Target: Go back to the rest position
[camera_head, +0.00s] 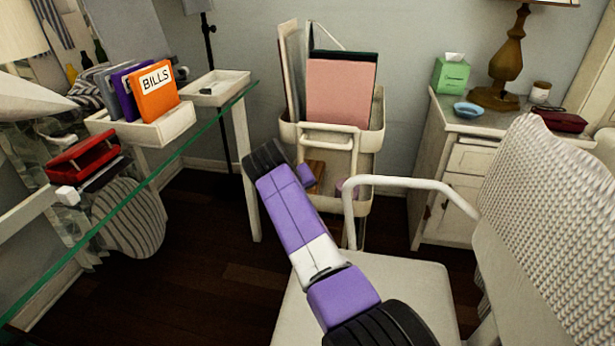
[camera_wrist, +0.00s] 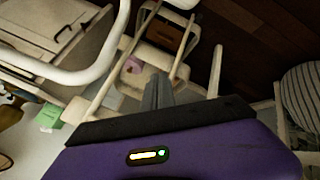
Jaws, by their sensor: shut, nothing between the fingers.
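My gripper (camera_wrist: 158,92) shows in the wrist view as two grey fingers held together, with nothing between them. It points towards the cream trolley, which appears beyond the fingertips. In the head view my purple and white arm reaches up from the bottom over the white chair (camera_head: 385,285). The fingers cannot be made out in the head view. The cream trolley (camera_head: 372,140) stands against the wall behind my arm and holds a pink folder (camera_head: 341,93) and other upright boards.
A glass desk (camera_head: 150,185) at the left bears a tray with an orange BILLS binder (camera_head: 156,92) and a red stapler-like object (camera_head: 84,156). A white cabinet (camera_head: 440,185) with a lamp (camera_head: 508,60) and green tissue box (camera_head: 451,76) stands at the right. Dark floor is open at lower left.

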